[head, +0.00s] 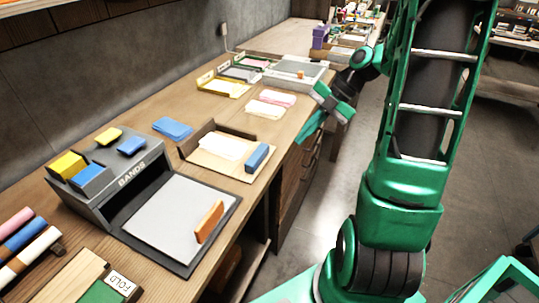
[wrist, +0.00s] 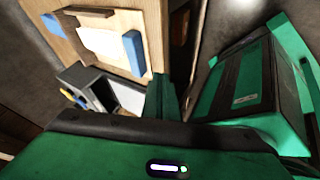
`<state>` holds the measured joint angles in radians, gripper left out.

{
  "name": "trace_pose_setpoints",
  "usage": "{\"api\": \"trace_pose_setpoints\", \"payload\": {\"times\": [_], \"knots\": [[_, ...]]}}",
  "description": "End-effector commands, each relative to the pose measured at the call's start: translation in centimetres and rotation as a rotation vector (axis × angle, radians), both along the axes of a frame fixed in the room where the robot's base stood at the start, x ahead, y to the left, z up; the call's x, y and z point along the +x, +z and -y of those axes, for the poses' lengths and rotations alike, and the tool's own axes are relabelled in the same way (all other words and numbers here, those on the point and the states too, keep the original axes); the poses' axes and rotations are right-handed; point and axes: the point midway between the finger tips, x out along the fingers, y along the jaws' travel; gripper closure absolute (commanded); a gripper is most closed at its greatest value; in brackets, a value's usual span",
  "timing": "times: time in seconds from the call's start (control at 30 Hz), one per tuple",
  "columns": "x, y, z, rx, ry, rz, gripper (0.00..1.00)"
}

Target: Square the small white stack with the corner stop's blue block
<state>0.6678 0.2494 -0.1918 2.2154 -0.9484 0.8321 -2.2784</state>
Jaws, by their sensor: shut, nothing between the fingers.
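The small white stack (head: 205,146) lies on the pale board of the corner stop (head: 222,169), near its dark corner walls; its sheets look slightly uneven. The blue block (head: 257,157) stands on the same board to the right of the stack, with a gap between them. In the wrist view the white stack (wrist: 101,43) and the blue block (wrist: 134,52) also show, apart. My gripper (head: 311,127) is shut and empty, off the table's front edge, to the right of and beyond the corner stop. Its green fingers (wrist: 163,95) show in the wrist view.
A grey bands box (head: 122,182) with a grey plate and an orange block (head: 209,221) stands nearer on the table. A blue pad (head: 172,128) lies behind the corner stop. White and pink stacks (head: 266,108) and trays lie farther along.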

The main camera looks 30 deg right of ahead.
Motion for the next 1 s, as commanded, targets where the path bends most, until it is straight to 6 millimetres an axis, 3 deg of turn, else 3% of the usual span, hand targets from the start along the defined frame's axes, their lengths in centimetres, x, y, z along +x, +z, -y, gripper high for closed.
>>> {"api": "trace_pose_setpoints", "payload": {"times": [0.37,0.9,1.0], "knots": [[0.2,-0.8,-0.6,0.001,-0.002,-0.003,1.00],[1.6,-8.3,-6.2,0.001,0.001,-0.006,1.00],[3.0,-8.0,-6.9,-0.002,0.001,-0.001,1.00]]}}
